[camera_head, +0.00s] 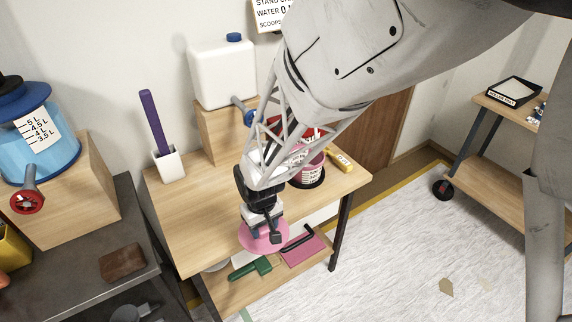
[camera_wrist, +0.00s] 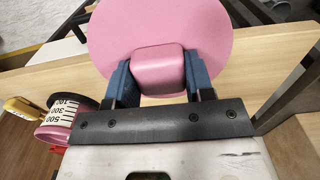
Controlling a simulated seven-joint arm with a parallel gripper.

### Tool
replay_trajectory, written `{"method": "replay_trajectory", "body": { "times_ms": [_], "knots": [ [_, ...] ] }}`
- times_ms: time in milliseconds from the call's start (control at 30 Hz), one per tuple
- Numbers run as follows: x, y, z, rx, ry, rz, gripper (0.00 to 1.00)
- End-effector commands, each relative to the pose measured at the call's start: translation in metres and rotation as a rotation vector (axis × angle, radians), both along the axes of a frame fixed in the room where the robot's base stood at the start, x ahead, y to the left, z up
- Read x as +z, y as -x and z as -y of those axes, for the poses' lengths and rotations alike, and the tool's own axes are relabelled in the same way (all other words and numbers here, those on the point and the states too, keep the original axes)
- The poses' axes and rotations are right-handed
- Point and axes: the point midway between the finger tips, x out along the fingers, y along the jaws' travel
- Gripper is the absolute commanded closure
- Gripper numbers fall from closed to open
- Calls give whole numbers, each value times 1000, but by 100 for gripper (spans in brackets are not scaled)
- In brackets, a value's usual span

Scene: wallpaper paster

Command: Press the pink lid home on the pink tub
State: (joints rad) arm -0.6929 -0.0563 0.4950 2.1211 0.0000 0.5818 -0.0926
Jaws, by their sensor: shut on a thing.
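My gripper (camera_head: 264,226) is shut on the raised block-shaped grip of the pink lid (camera_head: 250,236). In the wrist view, the blue fingers of my gripper (camera_wrist: 160,80) clasp both sides of that grip, and the round pink lid (camera_wrist: 205,32) spreads beyond it. The lid is at the front edge of the wooden table, apart from any tub. A pink tub (camera_head: 313,170) with a white scale label stands on the table behind my arm, partly hidden by it. It also shows at the left in the wrist view (camera_wrist: 55,133).
The wooden table (camera_head: 205,222) has clear room on its left. A white holder (camera_head: 169,165) with a purple stick, a white water canister (camera_head: 221,75) and a yellow block (camera_head: 341,161) stand around it. A green tool (camera_head: 250,269) and a pink-faced tool (camera_head: 303,251) lie below.

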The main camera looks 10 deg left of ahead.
Motion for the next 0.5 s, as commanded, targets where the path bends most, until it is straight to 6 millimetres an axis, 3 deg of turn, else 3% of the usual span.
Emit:
{"method": "replay_trajectory", "body": {
  "times_ms": [267,500],
  "knots": [
    [14,-44,-3,-3,-1,1,75],
    [38,-115,1,-4,-1,1,75]
  ]
}}
